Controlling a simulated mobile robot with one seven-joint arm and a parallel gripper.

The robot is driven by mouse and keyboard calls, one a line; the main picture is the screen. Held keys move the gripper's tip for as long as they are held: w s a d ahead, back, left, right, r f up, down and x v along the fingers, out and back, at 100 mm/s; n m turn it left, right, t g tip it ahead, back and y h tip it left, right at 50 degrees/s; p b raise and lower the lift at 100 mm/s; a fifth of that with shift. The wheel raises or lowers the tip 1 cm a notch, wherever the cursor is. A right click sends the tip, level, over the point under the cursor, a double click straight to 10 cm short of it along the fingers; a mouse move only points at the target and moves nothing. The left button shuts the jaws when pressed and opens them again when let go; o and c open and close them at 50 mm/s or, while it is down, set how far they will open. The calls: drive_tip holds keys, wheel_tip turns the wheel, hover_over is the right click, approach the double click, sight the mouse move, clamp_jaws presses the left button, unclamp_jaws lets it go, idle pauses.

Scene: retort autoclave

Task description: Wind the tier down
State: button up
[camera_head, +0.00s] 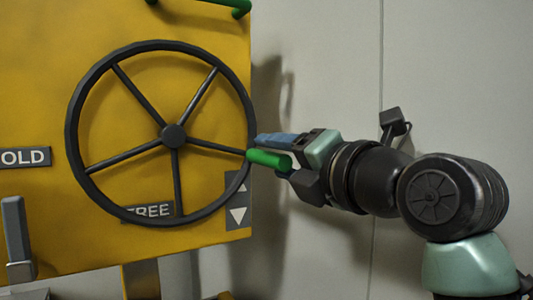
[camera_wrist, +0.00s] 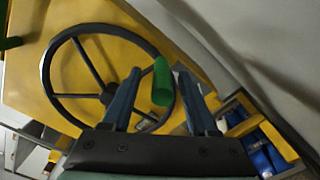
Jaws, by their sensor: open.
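A black spoked handwheel (camera_head: 174,136) is mounted on the yellow panel (camera_head: 45,100) and fills the left of the head view. A green handle (camera_head: 268,159) sticks out from the right side of its rim. My gripper (camera_head: 262,140) is at that right side, reaching in from the right. In the wrist view the handwheel (camera_wrist: 107,93) is ahead, and the green handle (camera_wrist: 162,82) shows between the two open blue fingers of my gripper (camera_wrist: 160,90). I cannot tell whether either finger touches the handle.
An arrow plate (camera_head: 237,212) sits behind the wheel's lower right. A "FREE" label (camera_head: 150,210) and an "OLD" label (camera_head: 24,157) are on the panel. A grey lever (camera_head: 16,235) stands at lower left. A plain wall (camera_head: 330,60) lies behind my arm. Blue items (camera_wrist: 258,160) show at lower right.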

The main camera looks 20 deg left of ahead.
drive_tip(key=v, duration=0.9)
drive_tip(key=shift+p, duration=0.3)
drive_tip(key=shift+a, duration=0.1)
drive_tip(key=s+d+r+m+t+h, duration=0.4)
drive_tip(key=m+t+h, duration=0.35)
drive_tip(key=m, duration=0.95)
drive_tip(key=s+d+r+m+t+h, duration=0.2)
drive_tip(key=s+d+m+t+h, duration=0.5)
drive_tip(key=m, duration=1.1)
wheel_tip(320, 180, up, 32)
drive_tip(key=a+t+p, duration=0.2)
drive_tip(key=p, duration=2.9)
drive_tip(key=shift+w+a+p, duration=0.3)
drive_tip(key=shift+p, duration=0.1)
